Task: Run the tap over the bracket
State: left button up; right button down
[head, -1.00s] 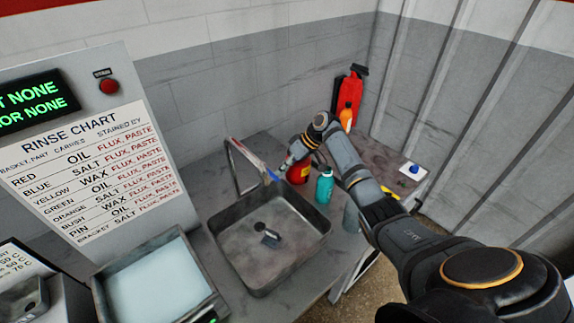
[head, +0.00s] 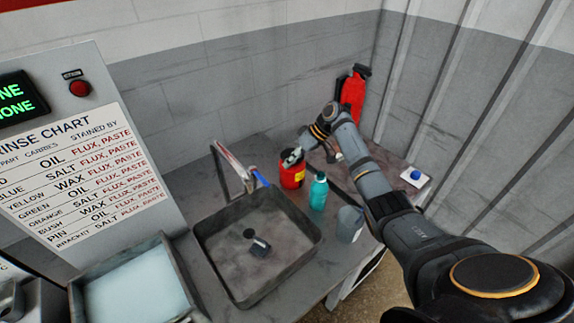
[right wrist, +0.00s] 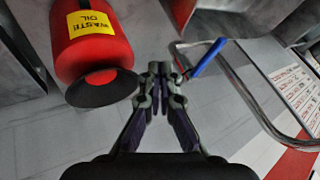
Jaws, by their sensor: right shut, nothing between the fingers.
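The metal tap (head: 230,160) arches over the back-left edge of the sink (head: 212,256). Its blue-ended lever (head: 259,178) also shows in the right wrist view (right wrist: 207,58). A small dark part, apparently the bracket (head: 261,247), lies on the sink floor beside the dark drain (head: 249,234). No water stream can be made out. My right gripper (head: 288,156) is right of the lever, apart from it, close to the red waste oil can (head: 291,175). In the right wrist view its fingertips (right wrist: 160,72) are together and empty. My left gripper is out of view.
A teal bottle (head: 318,192) and a grey container (head: 349,225) stand right of the sink. A liquid-filled tray (head: 172,248) is at the left, below the rinse chart (head: 75,175). A red extinguisher (head: 354,92) is by the back wall. A blue button (head: 415,174) sits at the right.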

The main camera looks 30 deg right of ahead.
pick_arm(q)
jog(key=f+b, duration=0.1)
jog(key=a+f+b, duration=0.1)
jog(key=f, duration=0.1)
pick_arm(e)
jog(key=a+v, duration=0.1)
jog(key=v, duration=0.6)
jog(key=shift+s+d+r, duration=0.15)
jog(key=shift+s+r, duration=0.3)
jog(key=shift+r, duration=0.15)
